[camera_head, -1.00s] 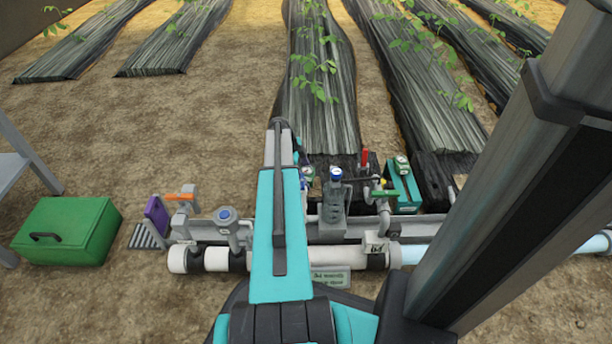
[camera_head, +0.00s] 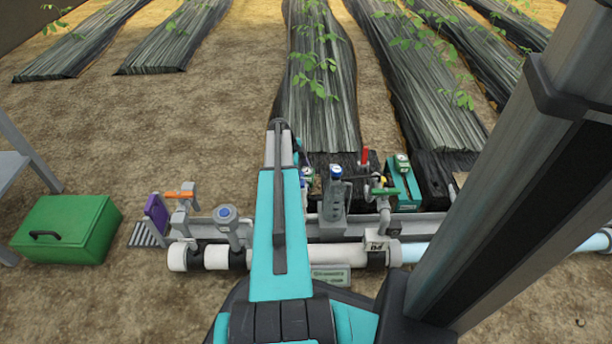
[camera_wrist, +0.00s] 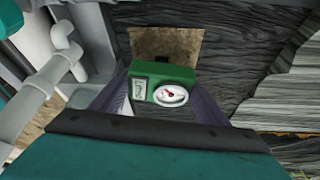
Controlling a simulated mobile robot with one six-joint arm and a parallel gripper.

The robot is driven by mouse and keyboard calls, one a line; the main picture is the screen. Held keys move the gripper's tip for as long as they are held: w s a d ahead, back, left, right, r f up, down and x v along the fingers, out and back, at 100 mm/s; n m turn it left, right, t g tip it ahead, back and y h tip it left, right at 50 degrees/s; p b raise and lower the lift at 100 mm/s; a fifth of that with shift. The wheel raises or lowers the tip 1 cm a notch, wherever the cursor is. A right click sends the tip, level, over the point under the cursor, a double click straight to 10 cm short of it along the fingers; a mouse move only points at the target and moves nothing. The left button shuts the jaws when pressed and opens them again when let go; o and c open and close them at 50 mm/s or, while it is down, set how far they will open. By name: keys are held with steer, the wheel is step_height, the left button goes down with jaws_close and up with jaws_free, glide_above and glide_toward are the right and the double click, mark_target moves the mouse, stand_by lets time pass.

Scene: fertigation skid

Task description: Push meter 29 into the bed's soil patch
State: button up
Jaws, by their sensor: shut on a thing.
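The meter, a green block with a round white dial and a pale label, shows in the wrist view (camera_wrist: 171,95). My gripper (camera_wrist: 163,88) is shut on it, with a finger on each side. The label is too small to read as 29. The bed's soil patch (camera_wrist: 166,42), a brown square opening in the black film, lies just beyond the meter in the wrist view. The meter's lower end is hidden, so I cannot tell whether it touches the soil. In the head view my arm covers the gripper.
Grey pipes (camera_wrist: 60,65) run close on the left in the wrist view. In the head view, a valve manifold on a white pipe (camera_head: 217,257) crosses before the film-covered beds (camera_head: 318,110). A teal stand with a green-topped device (camera_head: 402,185) is right; a green box (camera_head: 67,228) is left.

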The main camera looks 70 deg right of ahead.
steer(key=shift+f+b, duration=0.3)
steer(key=shift+f, duration=0.85)
steer(key=o, duration=1.2)
steer(key=shift+r+p, duration=2.55)
steer(key=shift+r, duration=1.5)
steer(key=shift+r, duration=0.1)
step_height(320, 180, up, 21)
steer(key=p, duration=2.1)
steer(key=shift+r+p, duration=0.4)
steer(key=shift+p, duration=0.15)
